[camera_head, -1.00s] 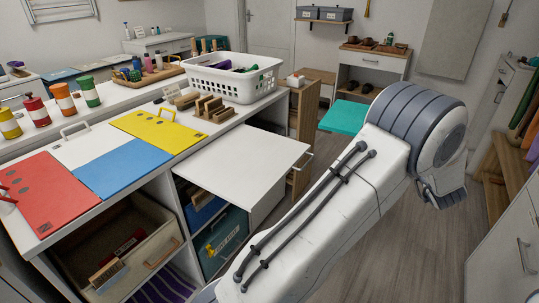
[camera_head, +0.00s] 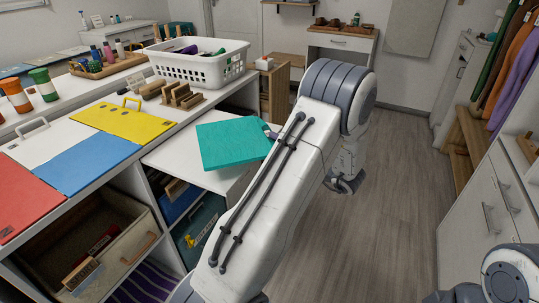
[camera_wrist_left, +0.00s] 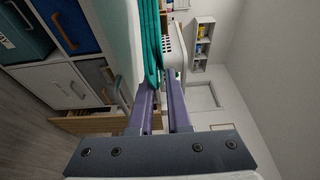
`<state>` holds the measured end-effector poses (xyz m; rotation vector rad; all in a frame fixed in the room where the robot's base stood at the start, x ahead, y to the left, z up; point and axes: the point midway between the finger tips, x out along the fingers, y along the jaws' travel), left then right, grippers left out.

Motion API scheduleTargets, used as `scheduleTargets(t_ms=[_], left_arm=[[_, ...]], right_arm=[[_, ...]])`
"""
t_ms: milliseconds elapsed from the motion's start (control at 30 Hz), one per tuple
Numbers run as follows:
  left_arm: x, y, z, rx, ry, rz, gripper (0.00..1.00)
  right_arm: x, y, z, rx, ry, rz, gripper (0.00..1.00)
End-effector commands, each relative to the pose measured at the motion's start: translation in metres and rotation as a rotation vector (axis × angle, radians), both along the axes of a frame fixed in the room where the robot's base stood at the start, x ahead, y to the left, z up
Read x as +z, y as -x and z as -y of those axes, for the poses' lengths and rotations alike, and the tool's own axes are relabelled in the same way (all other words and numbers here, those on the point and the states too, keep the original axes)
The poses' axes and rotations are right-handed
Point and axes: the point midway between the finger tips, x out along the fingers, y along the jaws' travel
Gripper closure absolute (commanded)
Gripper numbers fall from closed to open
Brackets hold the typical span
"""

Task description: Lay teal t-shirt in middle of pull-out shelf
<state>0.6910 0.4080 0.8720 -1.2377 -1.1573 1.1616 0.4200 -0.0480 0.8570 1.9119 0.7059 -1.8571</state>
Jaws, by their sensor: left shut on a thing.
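The teal t-shirt (camera_head: 233,143), folded into a flat square, is over the white pull-out shelf (camera_head: 180,158) in the head view. It covers much of the shelf's middle and right part. I cannot tell whether it touches the shelf. My left gripper (camera_head: 270,132) is shut on the shirt's right edge, partly hidden by my arm. In the left wrist view the purple fingers (camera_wrist_left: 160,82) close on the shirt's edge (camera_wrist_left: 152,40), with the white shelf surface (camera_wrist_left: 122,35) beside it. My right gripper is out of view.
A white basket (camera_head: 200,68) and wooden blocks (camera_head: 182,97) stand on the counter behind the shelf. Yellow (camera_head: 125,122), blue and red panels lie to the left. Cubbies with bins (camera_head: 200,228) are below. The floor (camera_head: 400,180) at right is clear.

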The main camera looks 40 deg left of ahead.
Motion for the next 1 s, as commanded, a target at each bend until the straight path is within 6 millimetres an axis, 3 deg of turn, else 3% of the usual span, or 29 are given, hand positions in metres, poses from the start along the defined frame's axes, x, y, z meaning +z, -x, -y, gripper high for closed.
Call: scheduleTargets(t_ms=[167,533,867,900,967,1000], left_arm=[[-0.012,-0.001,-0.019,0.000,-0.001,0.000,1.00],[-0.052,-0.002,-0.021,-0.002,-0.001,-0.002,1.00],[-0.053,-0.002,-0.020,-0.002,-0.001,0.000,1.00],[-0.055,-0.002,-0.020,-0.002,0.000,0.000,0.80],[-0.054,-0.002,-0.020,-0.002,0.000,0.001,0.57],[-0.054,-0.002,-0.020,-0.002,0.000,0.001,0.54]], right_arm=[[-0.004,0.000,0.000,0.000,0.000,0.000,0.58],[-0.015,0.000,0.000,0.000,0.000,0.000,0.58],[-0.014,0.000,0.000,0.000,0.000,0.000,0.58],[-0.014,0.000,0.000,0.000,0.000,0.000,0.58],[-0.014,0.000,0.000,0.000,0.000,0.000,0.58],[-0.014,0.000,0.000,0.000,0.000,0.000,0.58]])
